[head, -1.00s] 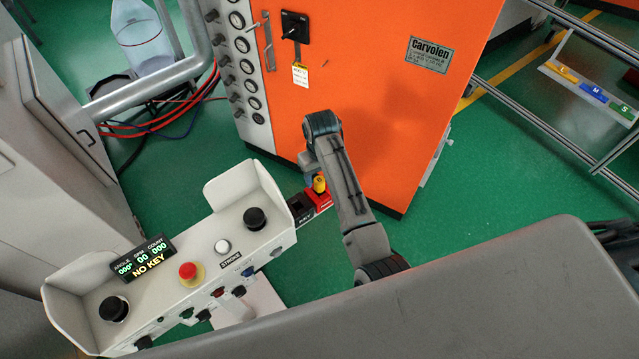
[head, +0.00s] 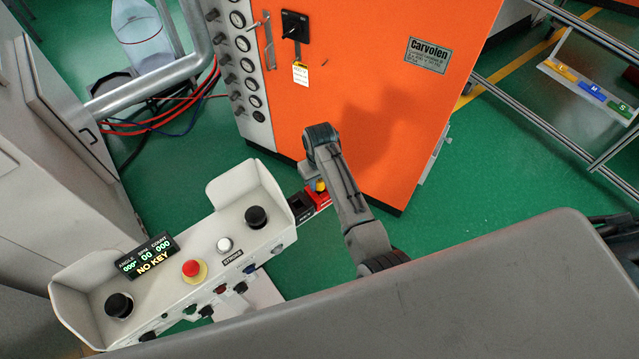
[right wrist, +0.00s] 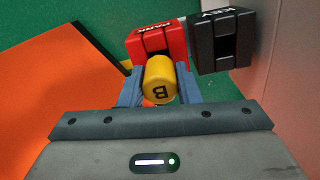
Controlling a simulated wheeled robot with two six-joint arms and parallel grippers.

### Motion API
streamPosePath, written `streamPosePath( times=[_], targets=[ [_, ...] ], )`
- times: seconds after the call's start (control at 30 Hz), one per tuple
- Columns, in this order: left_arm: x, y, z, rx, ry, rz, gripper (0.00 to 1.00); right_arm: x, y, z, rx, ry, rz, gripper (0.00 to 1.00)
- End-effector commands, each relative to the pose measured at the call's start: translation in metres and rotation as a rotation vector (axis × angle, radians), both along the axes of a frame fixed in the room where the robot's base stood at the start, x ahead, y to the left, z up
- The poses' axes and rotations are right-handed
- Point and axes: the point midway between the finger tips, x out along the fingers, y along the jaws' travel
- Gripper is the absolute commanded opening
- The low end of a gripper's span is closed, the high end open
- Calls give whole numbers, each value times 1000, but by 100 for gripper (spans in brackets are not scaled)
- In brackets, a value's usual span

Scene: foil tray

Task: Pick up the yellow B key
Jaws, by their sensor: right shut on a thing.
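The yellow B key (right wrist: 160,82) shows in the right wrist view with its B facing the camera. It sits at the red PARK holder (right wrist: 157,42); whether it is still seated in the slot I cannot tell. My right gripper (right wrist: 158,92) is shut on the key, one finger on each side. In the head view the key (head: 320,186) shows as a small yellow patch under my right gripper (head: 318,180), beside the red holder (head: 318,199). The black KEY holder (right wrist: 222,42) is next to the red one, empty as far as I see. My left gripper is out of view.
The grey control console (head: 190,250) stands to the left, its display (head: 147,255) reading NO KEY. An orange cabinet (head: 370,90) rises close behind my right arm. A rail with coloured L, M and S blocks (head: 590,90) is at the far right.

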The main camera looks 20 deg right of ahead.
Motion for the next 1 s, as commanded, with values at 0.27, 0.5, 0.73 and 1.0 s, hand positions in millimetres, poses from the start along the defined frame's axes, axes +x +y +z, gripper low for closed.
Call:
streamPosePath(
  times=[0.27, 0.5, 0.73, 1.0],
  targets=[
    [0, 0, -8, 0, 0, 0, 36, 2, 0, 16, 1, -6, 0, 6],
    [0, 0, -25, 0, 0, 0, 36, 1, 0, 63, 0, -6, -1, 6],
    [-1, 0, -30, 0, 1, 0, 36, 1, 0, 97, 1, -3, 0, 6],
    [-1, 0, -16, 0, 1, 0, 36, 0, 0, 115, 0, 0, 0, 6]
  ],
)
